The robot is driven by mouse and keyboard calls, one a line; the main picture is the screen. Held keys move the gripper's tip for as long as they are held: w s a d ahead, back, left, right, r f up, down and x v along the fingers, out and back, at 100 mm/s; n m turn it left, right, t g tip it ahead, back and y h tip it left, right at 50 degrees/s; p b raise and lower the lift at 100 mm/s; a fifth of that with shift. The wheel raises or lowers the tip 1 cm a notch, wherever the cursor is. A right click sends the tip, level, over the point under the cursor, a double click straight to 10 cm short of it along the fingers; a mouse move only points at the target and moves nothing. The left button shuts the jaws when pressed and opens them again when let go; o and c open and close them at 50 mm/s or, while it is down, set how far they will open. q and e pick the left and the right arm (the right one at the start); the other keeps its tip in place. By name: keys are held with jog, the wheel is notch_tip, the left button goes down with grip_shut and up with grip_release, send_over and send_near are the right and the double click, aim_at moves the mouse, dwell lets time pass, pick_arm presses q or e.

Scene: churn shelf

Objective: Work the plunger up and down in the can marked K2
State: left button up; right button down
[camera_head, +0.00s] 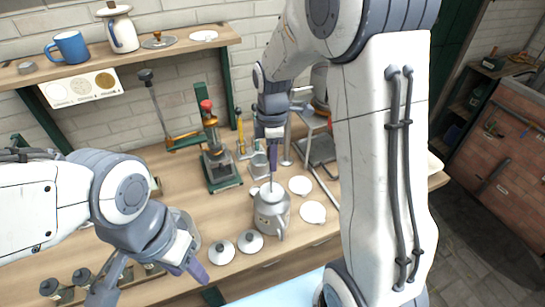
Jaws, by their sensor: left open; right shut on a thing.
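A grey metal can (271,213) with a spout stands on the wooden worktop, a little below the middle of the view. Its marking is too small to read. My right gripper (272,176) reaches down from above, directly over the can's mouth. It is shut on the top of the plunger, whose thin rod (271,186) shows just above the can. The rod looks upright, and its lower part is hidden inside the can. My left gripper (150,284) is open and empty at the lower left, apart from the can.
Two lids (236,247) lie left of the can, and pale discs (306,199) lie to its right. A green press with a red knob (212,150) stands behind. A shelf (150,50) holds a blue mug (70,47) and a white jug (122,32). My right arm hides much of the right side.

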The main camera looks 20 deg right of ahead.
aim_at(272, 175)
notch_tip(272, 175, down, 7)
jog(key=b, duration=0.4)
jog(key=shift+f, duration=0.1)
notch_tip(272, 175, up, 8)
jog(key=p, duration=0.6)
jog(key=shift+f, duration=0.5)
notch_tip(272, 175, down, 7)
jog(key=b, duration=0.4)
jog(key=shift+b, duration=0.4)
